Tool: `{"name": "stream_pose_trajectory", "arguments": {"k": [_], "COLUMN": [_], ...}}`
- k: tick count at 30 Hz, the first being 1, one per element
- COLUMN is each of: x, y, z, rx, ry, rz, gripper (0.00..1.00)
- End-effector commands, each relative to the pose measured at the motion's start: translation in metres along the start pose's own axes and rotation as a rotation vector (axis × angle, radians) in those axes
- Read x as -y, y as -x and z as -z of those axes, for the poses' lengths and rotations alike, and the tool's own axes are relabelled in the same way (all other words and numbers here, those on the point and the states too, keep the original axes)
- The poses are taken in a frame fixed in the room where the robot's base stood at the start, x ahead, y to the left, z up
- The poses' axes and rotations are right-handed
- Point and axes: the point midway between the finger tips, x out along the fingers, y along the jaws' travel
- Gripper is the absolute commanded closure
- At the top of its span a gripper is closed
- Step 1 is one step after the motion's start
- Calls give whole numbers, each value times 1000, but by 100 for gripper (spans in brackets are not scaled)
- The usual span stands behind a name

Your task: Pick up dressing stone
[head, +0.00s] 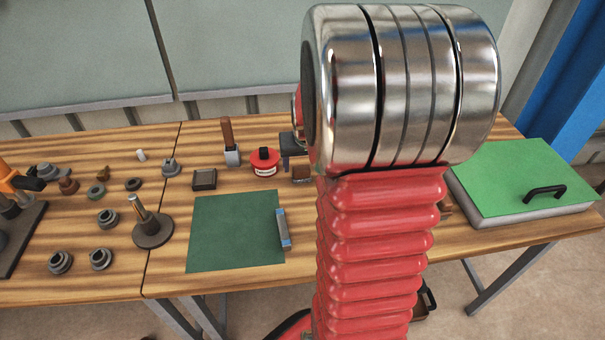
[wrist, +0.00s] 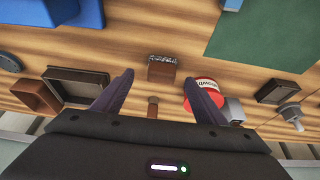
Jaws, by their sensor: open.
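A small block (wrist: 162,70) with a brown body and a speckled grey face lies on the wooden bench; it looks like the dressing stone, but I cannot be sure. It also shows in the head view (head: 301,174), just left of my arm. In the wrist view my gripper (wrist: 159,80) is open, with one fingertip on each side of the block and a gap on both sides. I cannot tell how high the fingertips are above the bench. In the head view my arm hides most of the area around the gripper.
A red tin (wrist: 205,90) stands close to the right finger. A dark framed tray (wrist: 78,84) and a brown box (wrist: 35,97) lie left. A green mat (head: 232,232) carries a grey bar with blue ends (head: 283,230). A green-topped slab (head: 520,180) is at right.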

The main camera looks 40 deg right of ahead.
Motion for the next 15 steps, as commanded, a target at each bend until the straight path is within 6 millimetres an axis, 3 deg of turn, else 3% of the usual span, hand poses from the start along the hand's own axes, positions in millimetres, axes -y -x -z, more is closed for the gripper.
{"name": "stream_pose_trajectory", "arguments": {"k": [15], "x": [3], "y": [-46], "z": [-2], "rx": [2], "ry": [0], "rz": [0], "gripper": [34]}}
